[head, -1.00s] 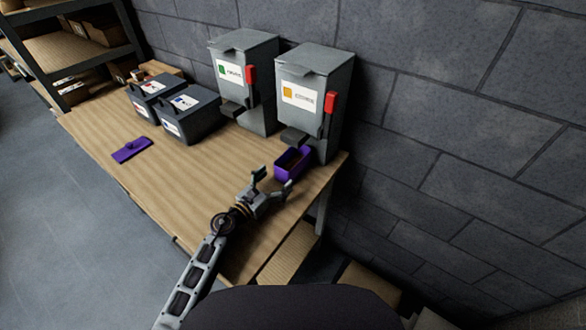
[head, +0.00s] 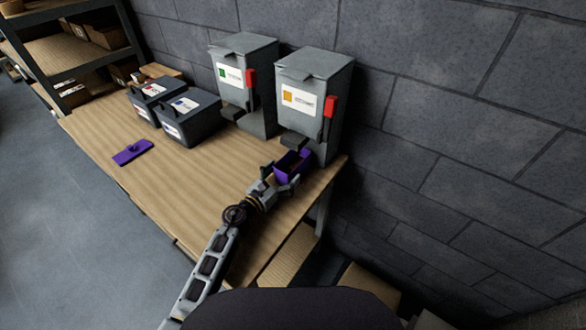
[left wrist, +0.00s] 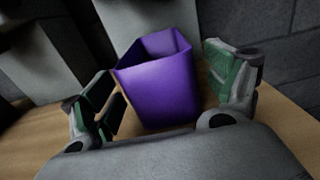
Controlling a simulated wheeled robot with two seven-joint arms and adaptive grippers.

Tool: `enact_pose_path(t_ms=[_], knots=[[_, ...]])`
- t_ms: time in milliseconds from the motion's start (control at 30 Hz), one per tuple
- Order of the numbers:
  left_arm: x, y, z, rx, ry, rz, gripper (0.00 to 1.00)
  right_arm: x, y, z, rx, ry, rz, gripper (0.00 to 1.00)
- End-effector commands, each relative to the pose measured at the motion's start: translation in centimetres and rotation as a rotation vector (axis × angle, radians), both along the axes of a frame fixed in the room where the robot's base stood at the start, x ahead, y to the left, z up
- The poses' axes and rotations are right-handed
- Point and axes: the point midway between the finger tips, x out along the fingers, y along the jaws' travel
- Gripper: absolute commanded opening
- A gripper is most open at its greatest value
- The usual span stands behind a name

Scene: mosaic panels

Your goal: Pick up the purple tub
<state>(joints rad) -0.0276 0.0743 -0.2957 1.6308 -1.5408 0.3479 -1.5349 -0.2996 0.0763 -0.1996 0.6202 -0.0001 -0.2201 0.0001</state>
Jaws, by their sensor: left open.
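The purple tub (head: 291,165) stands upright on the wooden table, below the spout of the right-hand grey dispenser. It looks open at the top in the left wrist view (left wrist: 160,88). My left gripper (head: 281,178) is open at the near side of the tub. In the left wrist view its fingers (left wrist: 165,100) stand on either side of the tub, with a gap at the right; contact on the left side is hard to tell. My right gripper is in no view.
Two grey dispensers (head: 316,95) with red levers stand against the block wall. A purple lid (head: 133,151) lies flat on the table (head: 185,180) at the left. Two dark bins (head: 188,118) stand behind it. The table's right edge is close to the tub.

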Motion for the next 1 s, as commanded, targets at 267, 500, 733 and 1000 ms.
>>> enact_pose_path(t_ms=[267,500,733,1000], knots=[[2.0,-1.5,0.1,-0.001,0.000,0.000,0.88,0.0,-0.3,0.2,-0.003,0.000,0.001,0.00],[2.3,-1.7,0.0,0.000,0.000,-0.001,0.88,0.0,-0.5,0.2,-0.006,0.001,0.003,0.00],[2.3,-1.7,0.0,0.001,-0.001,0.000,0.88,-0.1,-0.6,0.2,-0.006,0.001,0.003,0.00],[2.3,-1.7,0.0,0.001,-0.001,-0.001,0.68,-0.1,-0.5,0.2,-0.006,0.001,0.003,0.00]])
